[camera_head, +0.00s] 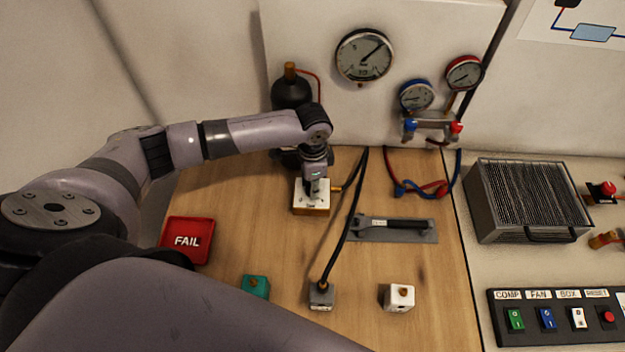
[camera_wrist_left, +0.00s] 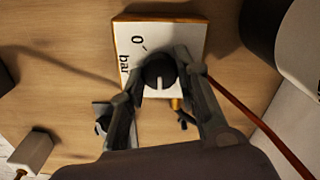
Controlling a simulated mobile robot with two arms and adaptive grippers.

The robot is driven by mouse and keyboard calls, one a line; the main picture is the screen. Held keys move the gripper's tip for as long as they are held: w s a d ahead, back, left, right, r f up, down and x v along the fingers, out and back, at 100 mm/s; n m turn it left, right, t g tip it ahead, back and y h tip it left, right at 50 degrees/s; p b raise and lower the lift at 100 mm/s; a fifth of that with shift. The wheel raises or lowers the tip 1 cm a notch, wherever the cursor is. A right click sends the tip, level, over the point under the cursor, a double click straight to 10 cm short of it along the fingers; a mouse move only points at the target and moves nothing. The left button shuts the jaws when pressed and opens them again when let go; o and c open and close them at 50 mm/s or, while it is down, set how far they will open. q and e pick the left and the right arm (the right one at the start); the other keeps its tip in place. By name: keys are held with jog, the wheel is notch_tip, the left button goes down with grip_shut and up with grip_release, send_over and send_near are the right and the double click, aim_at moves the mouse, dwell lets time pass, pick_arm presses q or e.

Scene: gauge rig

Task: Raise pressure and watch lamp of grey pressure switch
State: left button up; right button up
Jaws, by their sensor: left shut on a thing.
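My left gripper (camera_head: 317,190) reaches down to the white regulator block (camera_head: 310,203) on its wooden base. In the left wrist view its fingers (camera_wrist_left: 165,85) are shut on a black knob (camera_wrist_left: 158,70) with a pale pointer line, beside the printed "0" and "bar". The grey pressure switch (camera_head: 321,297) stands on the bench nearer to me, with a black hose running into its top. Its lamp cannot be made out. The big round gauge (camera_head: 363,55) hangs on the back panel, its needle pointing up and right. My right gripper is not in view.
A teal block (camera_head: 255,287) and a white block (camera_head: 399,298) flank the grey switch. A red FAIL tray (camera_head: 187,240) lies at left. A grey plate with a handle (camera_head: 393,229) lies behind the white block. A dark bottle (camera_head: 291,92) stands behind the regulator.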

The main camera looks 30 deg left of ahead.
pick_arm(q)
jog(key=shift+m, duration=0.5)
jog(key=o, duration=1.2)
jog(key=shift+c, duration=0.2)
notch_tip(320, 180, up, 12)
dwell(0.3)
